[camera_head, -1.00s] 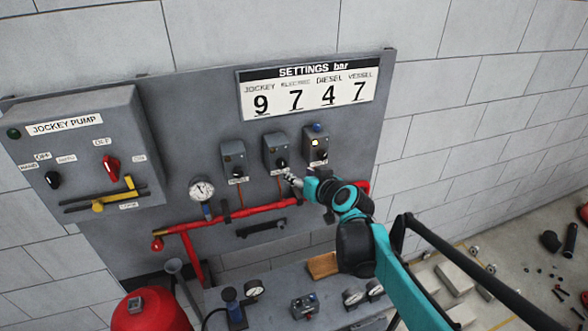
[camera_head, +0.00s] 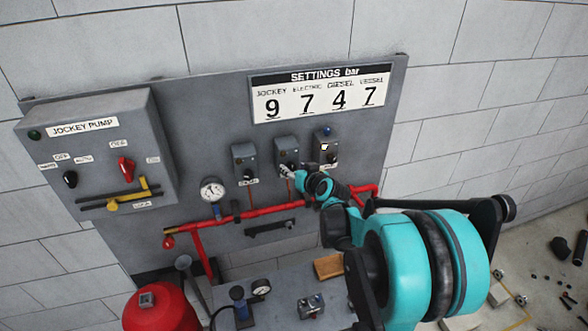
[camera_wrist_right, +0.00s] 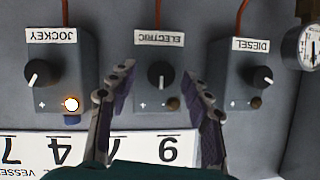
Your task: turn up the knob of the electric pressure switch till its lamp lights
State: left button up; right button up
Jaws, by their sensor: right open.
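The electric pressure switch (camera_head: 286,145) is the middle of three small grey boxes on the panel. In the right wrist view, upside down, its black knob (camera_wrist_right: 160,72) sits between the fingertips of my open right gripper (camera_wrist_right: 158,72), its pale pointer mark toward the bottom of the picture. I cannot tell whether the fingers touch it. The electric lamp (camera_wrist_right: 172,103) is brown and unlit. In the head view my right gripper (camera_head: 286,171) is in front of the switch's lower part and partly hides the knob. My left gripper is not in view.
The jockey switch (camera_wrist_right: 63,55), with its lamp lit, and the diesel switch (camera_wrist_right: 250,75), lamp dark, flank the electric one closely. A red pipe (camera_head: 270,211) and a gauge (camera_head: 212,190) are below. The settings board (camera_head: 322,92) is above.

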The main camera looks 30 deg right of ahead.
jog(key=shift+w, duration=0.2)
grip_shut()
jog(key=shift+d+f+m+y+b, duration=0.15)
jog(key=shift+m+y+b, duration=0.15)
jog(key=shift+m+b, duration=0.15)
grip_release()
jog(key=shift+s, duration=0.1)
